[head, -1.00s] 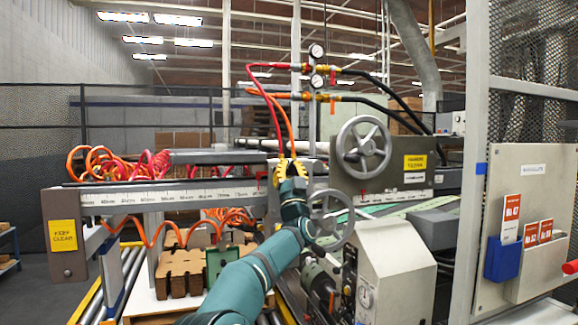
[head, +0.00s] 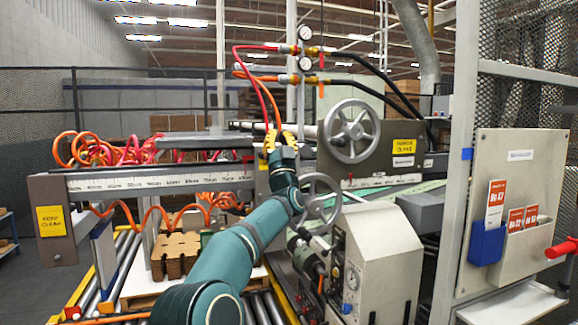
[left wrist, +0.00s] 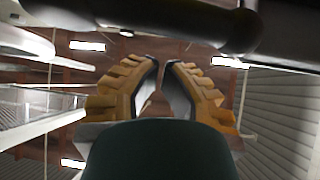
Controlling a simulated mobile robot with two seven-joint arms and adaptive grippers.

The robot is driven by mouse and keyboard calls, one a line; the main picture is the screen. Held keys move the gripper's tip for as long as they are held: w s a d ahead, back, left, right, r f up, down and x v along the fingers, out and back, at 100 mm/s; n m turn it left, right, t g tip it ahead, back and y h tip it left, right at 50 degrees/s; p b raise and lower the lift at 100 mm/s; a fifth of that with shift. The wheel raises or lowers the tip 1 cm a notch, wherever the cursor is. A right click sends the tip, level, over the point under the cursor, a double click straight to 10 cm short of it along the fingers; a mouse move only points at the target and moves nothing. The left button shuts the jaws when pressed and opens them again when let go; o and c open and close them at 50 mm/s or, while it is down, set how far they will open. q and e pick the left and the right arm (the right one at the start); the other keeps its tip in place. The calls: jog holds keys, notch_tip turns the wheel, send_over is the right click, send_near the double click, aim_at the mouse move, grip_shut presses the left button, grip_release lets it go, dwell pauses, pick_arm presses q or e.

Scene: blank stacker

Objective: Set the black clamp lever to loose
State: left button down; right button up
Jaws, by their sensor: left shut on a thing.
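My left gripper (head: 280,134), with yellow ribbed fingers, is upright at the right end of the scale beam, in front of the machine and below the orange and red hoses. In the left wrist view its fingers (left wrist: 162,63) are drawn nearly together, with a narrow dark gap between the tips. A dark rounded bar (left wrist: 225,28) crosses the top of that view; I cannot tell whether it is the black clamp lever. What the fingers hold is hidden in both views, and the lever's setting cannot be read. My right gripper is not in view.
A large grey handwheel (head: 352,131) stands right of the gripper, and a smaller one (head: 320,197) is close beside my forearm. The scale beam (head: 160,181) runs left. A beige cabinet (head: 375,255) and a mesh frame with a panel (head: 515,205) stand right.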

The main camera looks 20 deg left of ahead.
pick_arm(q)
jog(key=b+v, duration=0.3)
jog(key=v, duration=0.7)
jog(key=shift+a, duration=0.2)
jog(key=shift+s, duration=0.15)
